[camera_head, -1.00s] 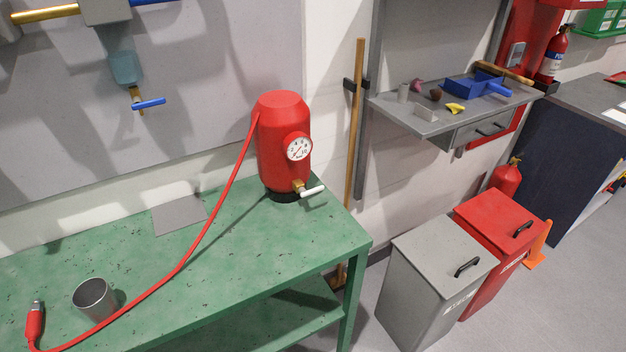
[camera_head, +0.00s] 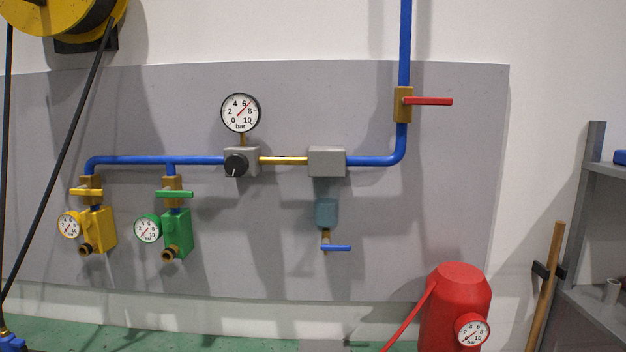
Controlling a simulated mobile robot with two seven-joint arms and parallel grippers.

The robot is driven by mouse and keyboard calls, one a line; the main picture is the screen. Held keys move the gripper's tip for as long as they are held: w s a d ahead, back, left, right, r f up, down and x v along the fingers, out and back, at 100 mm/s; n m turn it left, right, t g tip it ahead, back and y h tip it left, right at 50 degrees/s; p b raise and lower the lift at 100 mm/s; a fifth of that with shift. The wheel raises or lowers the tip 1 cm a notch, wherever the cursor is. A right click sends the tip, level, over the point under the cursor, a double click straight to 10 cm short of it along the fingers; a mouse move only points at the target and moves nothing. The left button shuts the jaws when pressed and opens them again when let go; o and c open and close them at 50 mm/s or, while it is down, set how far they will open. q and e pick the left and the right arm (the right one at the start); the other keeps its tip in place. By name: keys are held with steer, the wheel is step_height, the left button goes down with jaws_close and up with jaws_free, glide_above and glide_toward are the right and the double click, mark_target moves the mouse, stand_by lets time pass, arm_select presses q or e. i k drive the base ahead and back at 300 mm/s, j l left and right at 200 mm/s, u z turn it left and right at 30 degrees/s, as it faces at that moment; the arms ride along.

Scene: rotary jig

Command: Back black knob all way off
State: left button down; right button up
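The black knob (camera_head: 236,165) is on the front of a grey regulator block (camera_head: 251,158) on the wall panel, with a white mark on its lower part. A round white gauge (camera_head: 241,112) marked bar stands above the block; its red needle points to the upper right, between 6 and 8. Neither of my grippers is in the head view, and nothing touches the knob.
A blue pipe (camera_head: 150,160) runs along the panel. A red-handled valve (camera_head: 428,101) is at the upper right. Yellow (camera_head: 103,230) and green (camera_head: 178,233) outlets hang at the left. A blue-handled drain (camera_head: 335,248) hangs under a grey block. A red tank (camera_head: 455,300) stands at lower right.

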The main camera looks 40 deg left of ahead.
mark_target(236, 166)
steer(key=u, duration=1.55)
steer(key=i+j, duration=0.1)
steer(key=j, duration=0.45)
steer(key=i+j+z, duration=0.1)
steer(key=j, duration=0.45)
steer(key=i+j, duration=0.1)
steer(key=j, duration=0.5)
